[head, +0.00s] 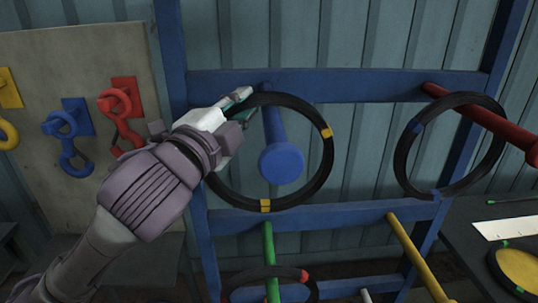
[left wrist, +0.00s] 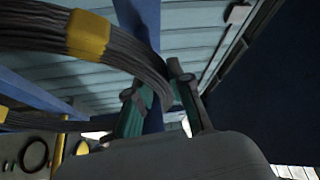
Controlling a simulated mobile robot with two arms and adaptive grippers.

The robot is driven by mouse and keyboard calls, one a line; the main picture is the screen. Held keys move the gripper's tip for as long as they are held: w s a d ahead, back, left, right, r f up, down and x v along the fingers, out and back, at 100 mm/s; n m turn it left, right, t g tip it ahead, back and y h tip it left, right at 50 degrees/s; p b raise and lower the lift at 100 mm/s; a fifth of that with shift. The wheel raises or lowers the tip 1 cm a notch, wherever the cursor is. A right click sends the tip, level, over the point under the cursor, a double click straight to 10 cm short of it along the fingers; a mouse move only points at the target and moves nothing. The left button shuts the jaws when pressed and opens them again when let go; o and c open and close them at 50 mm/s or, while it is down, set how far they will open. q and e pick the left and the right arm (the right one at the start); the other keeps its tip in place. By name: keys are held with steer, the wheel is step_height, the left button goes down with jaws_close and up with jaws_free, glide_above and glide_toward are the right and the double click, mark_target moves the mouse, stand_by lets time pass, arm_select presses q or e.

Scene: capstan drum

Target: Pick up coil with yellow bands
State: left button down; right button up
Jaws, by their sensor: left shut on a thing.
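The black coil with yellow bands (head: 328,160) hangs at the blue peg (head: 280,160) on the blue rack, its ring around the peg's round end in the head view. Yellow bands show at its right side and bottom. My left gripper (head: 243,106) is shut on the coil's upper left part. In the left wrist view the coil (left wrist: 130,52) runs between my green-padded fingers (left wrist: 165,100), with a yellow band near the upper left. I cannot tell whether the coil still touches the peg. My right gripper is not in view.
A coil with blue bands (head: 400,160) hangs on a red peg (head: 490,122) at right. A coil with a red band (head: 235,290) is at a green peg (head: 269,250) below. A yellow peg (head: 415,255) juts out. Hooks hang on a board (head: 60,60) at left.

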arm_select(q)
step_height(320, 180, up, 10)
steer(key=shift+f+b, duration=0.15)
steer(key=shift+b, duration=0.6)
steer(key=shift+w+r, duration=0.1)
steer(key=shift+r, duration=0.1)
